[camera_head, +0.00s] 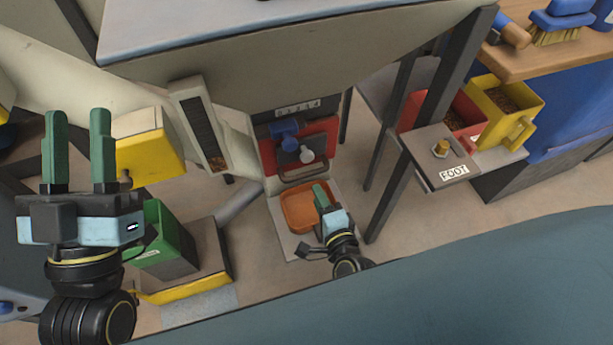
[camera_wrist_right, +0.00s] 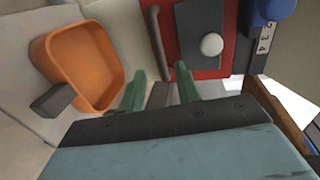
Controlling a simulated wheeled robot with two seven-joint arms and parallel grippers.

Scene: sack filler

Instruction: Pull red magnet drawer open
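The red drawer (camera_head: 321,137) is a red front panel low in the machine under the hopper, with a dark bar handle (camera_head: 303,172) along its lower edge. In the right wrist view the red front (camera_wrist_right: 228,80) shows beside the upright bar handle (camera_wrist_right: 155,42). My right gripper (camera_head: 322,190) is just in front of and below the handle. Its green fingers (camera_wrist_right: 160,80) are apart, with the handle's end appearing between them; contact cannot be told. My left gripper (camera_head: 77,115) is open and empty at the far left, away from the drawer.
An orange tray (camera_head: 298,224) lies below the drawer, close to my right gripper. A white knob (camera_head: 307,155) and a blue knob (camera_head: 288,144) are at the red front. A dark post (camera_head: 388,185) and a FOOT pedal plate (camera_head: 430,160) stand to the right.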

